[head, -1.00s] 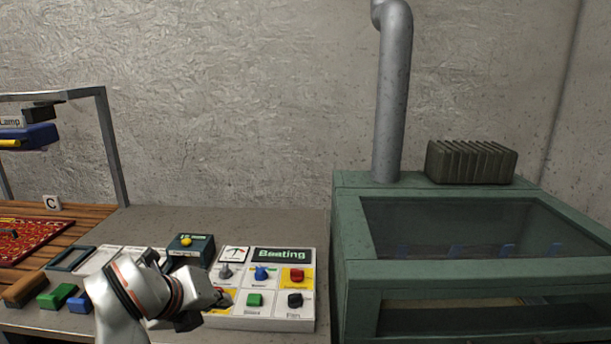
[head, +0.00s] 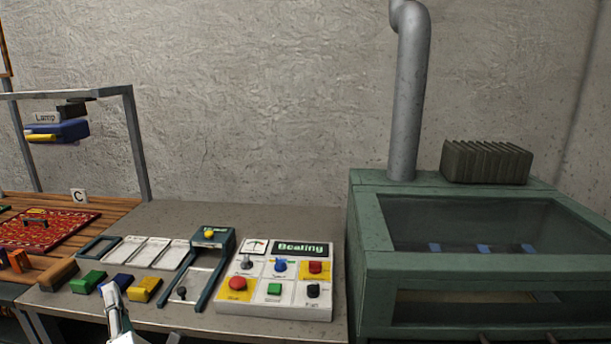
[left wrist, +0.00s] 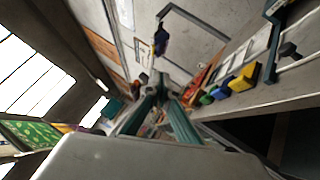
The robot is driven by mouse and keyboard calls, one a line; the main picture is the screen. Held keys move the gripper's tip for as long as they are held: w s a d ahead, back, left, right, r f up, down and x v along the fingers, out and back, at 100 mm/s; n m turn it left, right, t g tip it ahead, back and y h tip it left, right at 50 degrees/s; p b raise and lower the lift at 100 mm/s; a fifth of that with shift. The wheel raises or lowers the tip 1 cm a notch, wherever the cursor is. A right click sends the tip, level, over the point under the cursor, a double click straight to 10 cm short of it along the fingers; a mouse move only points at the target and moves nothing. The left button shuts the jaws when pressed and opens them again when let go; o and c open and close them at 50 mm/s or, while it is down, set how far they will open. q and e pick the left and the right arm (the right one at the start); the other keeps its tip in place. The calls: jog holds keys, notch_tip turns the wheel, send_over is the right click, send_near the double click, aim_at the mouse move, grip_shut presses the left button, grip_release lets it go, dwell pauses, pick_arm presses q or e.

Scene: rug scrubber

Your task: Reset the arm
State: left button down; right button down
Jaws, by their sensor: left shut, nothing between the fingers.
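My left gripper (head: 112,294) is at the bottom left of the head view, low in front of the bench by the coloured blocks. It is shut and empty. Its fingers also show in the left wrist view (left wrist: 164,98), close together. Most of my left arm is out of the head view. My right gripper is not in view.
A control panel (head: 229,304) with coloured buttons and knobs sits on the grey bench (head: 290,219). Green (head: 88,281) and yellow (head: 145,289) blocks lie near the bench's front edge. A green machine (head: 376,240) stands right, a red rug (head: 62,233) lies left.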

pick_arm(q)
jog(key=s+d+f+m+t+h, duration=0.1)
jog(key=d+f+m+t+h, duration=0.1)
jog(key=d+f+m+h, duration=0.7)
jog(key=s+d+f+m+t+h, duration=0.15)
jog(key=d+f+m+h, duration=0.25)
jog(key=d+m+h, duration=0.7)
jog(key=s+f+m+g+y, duration=0.1)
jog(key=s+f+m+g, duration=0.3)
jog(key=f, duration=0.8)
jog(key=s+f+m+g+y, duration=0.1)
jog(key=s+f+m+g, duration=0.4)
jog(key=s+f+m, duration=0.4)
notch_tip(320, 180, down, 4)
jog(key=shift+a+r+m, duration=0.15)
jog(key=shift+a+m, duration=0.2)
jog(key=shift+m, duration=0.15)
jog(key=shift+s, duration=0.1)
